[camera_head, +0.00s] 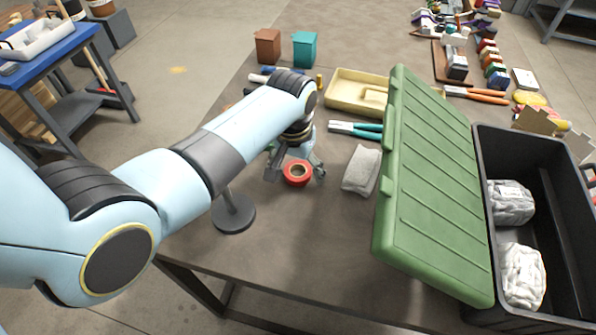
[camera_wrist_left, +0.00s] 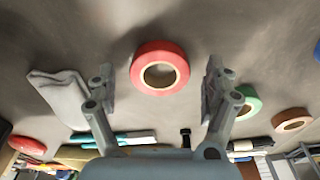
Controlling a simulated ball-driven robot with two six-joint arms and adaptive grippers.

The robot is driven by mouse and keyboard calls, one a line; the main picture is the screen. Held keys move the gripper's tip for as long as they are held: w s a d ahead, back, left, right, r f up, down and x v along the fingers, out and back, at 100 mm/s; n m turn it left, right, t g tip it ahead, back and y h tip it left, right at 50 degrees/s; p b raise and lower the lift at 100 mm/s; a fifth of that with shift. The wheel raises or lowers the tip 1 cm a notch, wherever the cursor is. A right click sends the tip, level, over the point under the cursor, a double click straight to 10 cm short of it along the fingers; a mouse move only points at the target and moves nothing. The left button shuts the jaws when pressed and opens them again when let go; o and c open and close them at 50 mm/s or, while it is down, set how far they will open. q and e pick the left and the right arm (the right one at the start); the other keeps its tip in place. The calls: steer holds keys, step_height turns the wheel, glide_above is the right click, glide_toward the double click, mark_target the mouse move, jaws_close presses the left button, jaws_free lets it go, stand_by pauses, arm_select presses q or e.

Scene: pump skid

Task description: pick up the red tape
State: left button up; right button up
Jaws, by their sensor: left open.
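The red tape (camera_head: 297,182) is a roll lying flat on the brown table, below my left gripper in the head view. My left gripper (camera_head: 296,167) is open, with its fingers pointing down, one on each side of the roll. In the left wrist view the red tape (camera_wrist_left: 160,47) shows whole, slightly ahead of and between the open fingers (camera_wrist_left: 160,78). Neither finger visibly touches it there. My right gripper is not in view.
A grey cloth (camera_head: 361,170) lies right of the tape, beside a green lid (camera_head: 437,185) leaning by a black crate (camera_head: 484,225). A dark round-based stand (camera_head: 233,214) is at left. Green (camera_wrist_left: 250,104) and brown rolls (camera_wrist_left: 292,120) lie nearby. Bare table lies in front.

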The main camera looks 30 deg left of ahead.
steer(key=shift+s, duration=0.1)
arm_select(q)
steer(key=c, duration=1.1)
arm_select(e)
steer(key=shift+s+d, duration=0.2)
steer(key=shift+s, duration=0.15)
arm_select(q)
steer(key=shift+r, duration=0.1)
steer(key=shift+c, duration=0.2)
